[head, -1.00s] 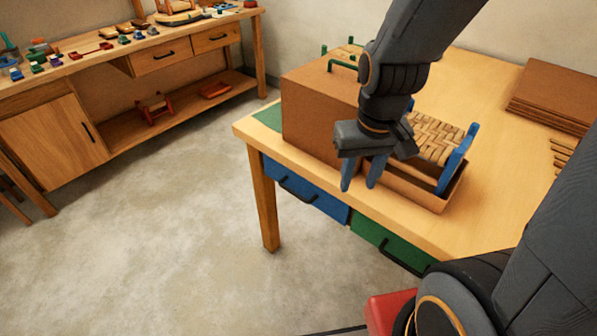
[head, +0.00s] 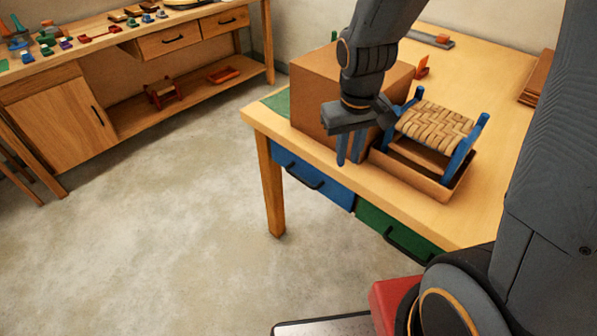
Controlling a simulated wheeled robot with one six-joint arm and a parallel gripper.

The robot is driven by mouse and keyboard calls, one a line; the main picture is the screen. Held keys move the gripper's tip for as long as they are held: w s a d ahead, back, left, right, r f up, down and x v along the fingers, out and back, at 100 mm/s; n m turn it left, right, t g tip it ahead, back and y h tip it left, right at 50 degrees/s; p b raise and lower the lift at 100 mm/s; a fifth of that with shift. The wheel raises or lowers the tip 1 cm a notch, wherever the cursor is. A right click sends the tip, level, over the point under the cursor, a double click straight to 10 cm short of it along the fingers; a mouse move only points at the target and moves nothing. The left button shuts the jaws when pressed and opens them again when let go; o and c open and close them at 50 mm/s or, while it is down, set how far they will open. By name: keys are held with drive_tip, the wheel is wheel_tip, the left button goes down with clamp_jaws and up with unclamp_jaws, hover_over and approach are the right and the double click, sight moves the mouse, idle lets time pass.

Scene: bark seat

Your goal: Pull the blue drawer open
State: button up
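The blue drawer (head: 328,187) is shut under the near edge of the wooden table, left of a green drawer (head: 372,222). Its dark bar handle (head: 303,179) shows on the front. My gripper (head: 347,163) points down at the table's near edge, above and to the right of the blue drawer's handle and apart from it. Its two blue fingertips are close together in this view, with a narrow gap between them. I see nothing held. Whether they touch the table edge is unclear.
A brown box (head: 318,106) stands behind my gripper. A tan tray (head: 410,184) with a small woven-seat stool (head: 435,125) stands to its right. A workbench (head: 135,46) runs along the back left. The floor (head: 165,215) before the drawers is clear.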

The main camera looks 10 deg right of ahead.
drive_tip(key=w+a+f+n, duration=0.3)
drive_tip(key=w+a+f, duration=0.2)
drive_tip(key=w, duration=0.2)
drive_tip(key=n+h+p, duration=0.1)
drive_tip(key=n+p, duration=0.1)
drive_tip(key=n, duration=0.1)
approach(298, 176)
drive_tip(key=shift+w+d+f+p, duration=0.15)
drive_tip(key=shift+f+p, duration=0.1)
drive_tip(key=shift+f, duration=1)
drive_tip(key=shift+w+d+f+p, duration=0.1)
drive_tip(key=shift+f+p, duration=0.15)
drive_tip(key=shift+f, duration=1)
drive_tip(key=shift+w+d+f+p, duration=0.15)
drive_tip(key=shift+f+p, duration=0.1)
drive_tip(key=shift+f, duration=1)
clamp_jaws()
